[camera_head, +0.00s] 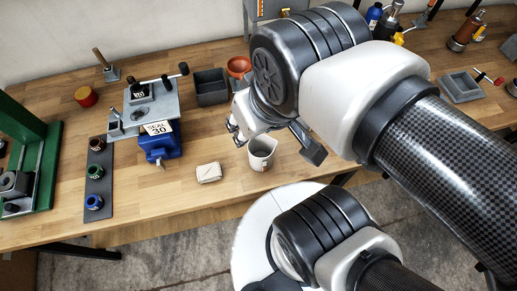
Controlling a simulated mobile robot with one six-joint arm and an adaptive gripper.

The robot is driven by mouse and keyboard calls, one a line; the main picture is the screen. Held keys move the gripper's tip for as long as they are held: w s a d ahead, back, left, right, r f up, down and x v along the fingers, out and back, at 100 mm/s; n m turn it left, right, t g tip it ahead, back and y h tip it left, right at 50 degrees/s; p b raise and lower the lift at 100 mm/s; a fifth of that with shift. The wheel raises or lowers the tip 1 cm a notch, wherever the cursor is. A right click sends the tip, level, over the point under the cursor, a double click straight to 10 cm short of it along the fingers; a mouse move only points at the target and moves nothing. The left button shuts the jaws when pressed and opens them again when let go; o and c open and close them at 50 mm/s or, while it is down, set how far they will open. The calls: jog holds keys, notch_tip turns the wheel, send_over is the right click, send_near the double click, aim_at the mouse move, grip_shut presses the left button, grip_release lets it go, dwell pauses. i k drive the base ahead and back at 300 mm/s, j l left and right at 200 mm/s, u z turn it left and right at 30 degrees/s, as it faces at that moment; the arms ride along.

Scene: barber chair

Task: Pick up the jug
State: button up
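A light grey jug (261,156) stands upright on the wooden table near its front edge. Its upper part lies close under my gripper in the picture. My gripper (273,141) hangs above and behind the jug, with a dark finger pad to the right and metallic finger parts to the left, spread apart. Nothing shows between the fingers. My wrist and arm hide part of the gripper and the table behind it. I cannot tell the exact height gap between gripper and jug; no contact is visible.
A folded pale cloth or block (209,172) lies left of the jug. A blue-based press (160,147), a dark square bin (210,88) and an orange bowl (238,67) stand farther left and back. A green frame (48,165) is at the far left. Bottles stand at the back right.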

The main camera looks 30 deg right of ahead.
aim_at(261, 149)
jog(key=z, duration=1.25)
jog(key=u, duration=0.9)
jog(key=k+j+z, duration=0.15)
jog(key=j+z, duration=0.2)
jog(key=k+j+z, duration=0.15)
jog(key=j+z, duration=0.2)
jog(key=k+l+u, duration=0.5)
jog(key=l, duration=0.15)
jog(key=i+l, duration=0.05)
jog(key=i, duration=0.05)
